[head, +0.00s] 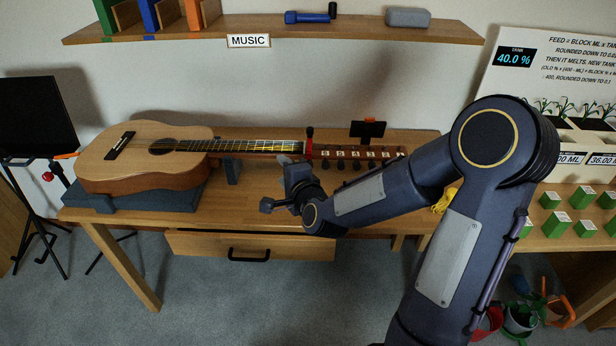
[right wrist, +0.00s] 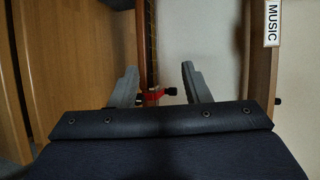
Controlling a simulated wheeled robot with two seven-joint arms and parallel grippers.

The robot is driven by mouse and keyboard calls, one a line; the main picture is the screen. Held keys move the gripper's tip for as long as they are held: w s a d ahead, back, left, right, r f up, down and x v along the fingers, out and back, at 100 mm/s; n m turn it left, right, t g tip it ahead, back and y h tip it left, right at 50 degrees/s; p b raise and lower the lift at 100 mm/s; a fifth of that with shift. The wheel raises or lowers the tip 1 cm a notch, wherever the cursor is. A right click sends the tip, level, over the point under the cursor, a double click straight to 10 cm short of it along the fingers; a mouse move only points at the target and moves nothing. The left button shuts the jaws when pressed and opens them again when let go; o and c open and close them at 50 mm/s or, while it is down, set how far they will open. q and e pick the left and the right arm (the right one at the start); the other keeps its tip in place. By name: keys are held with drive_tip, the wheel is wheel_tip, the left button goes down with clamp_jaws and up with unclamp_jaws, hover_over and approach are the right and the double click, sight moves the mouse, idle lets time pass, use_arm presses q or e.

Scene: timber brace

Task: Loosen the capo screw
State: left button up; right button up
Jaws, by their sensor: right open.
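The guitar (head: 150,155) lies on its back on the table, its neck pointing right. A red capo (head: 309,146) sits across the neck near the headstock; its dark screw knob (head: 309,131) shows at the far side. My right gripper (head: 276,183) is open in front of the neck, just left of the capo in the head view. In the right wrist view the red capo (right wrist: 154,95) and black knob (right wrist: 171,91) appear between the two spread fingers, the knob nearer the right finger. I see no finger touching the knob. My left gripper is not in view.
A dark tuner with an orange clip (head: 368,129) stands by the headstock (head: 355,153). A grey neck support (head: 232,170) stands under the neck. The MUSIC shelf (head: 280,27) hangs above. A music stand (head: 40,120) is at left; green blocks (head: 585,228) are at right.

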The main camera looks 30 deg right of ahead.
drive_tip(key=w+d+f+m+h+b, duration=0.1)
drive_tip(key=d+f+m+h+b, duration=0.1)
drive_tip(key=d+f+m+h, duration=0.85)
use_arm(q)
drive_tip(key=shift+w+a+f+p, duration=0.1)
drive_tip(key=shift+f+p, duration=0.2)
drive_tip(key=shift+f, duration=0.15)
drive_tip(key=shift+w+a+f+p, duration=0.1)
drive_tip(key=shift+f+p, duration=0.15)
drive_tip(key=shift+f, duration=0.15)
use_arm(e)
drive_tip(key=w+r+m+y, duration=0.1)
drive_tip(key=w+m+y, duration=0.1)
drive_tip(key=w, duration=0.4)
drive_tip(key=shift+w+d+r+m, duration=0.15)
drive_tip(key=shift+w+d+m, duration=0.1)
drive_tip(key=shift+w+m, duration=0.25)
drive_tip(key=shift+s, duration=0.1)
clamp_jaws()
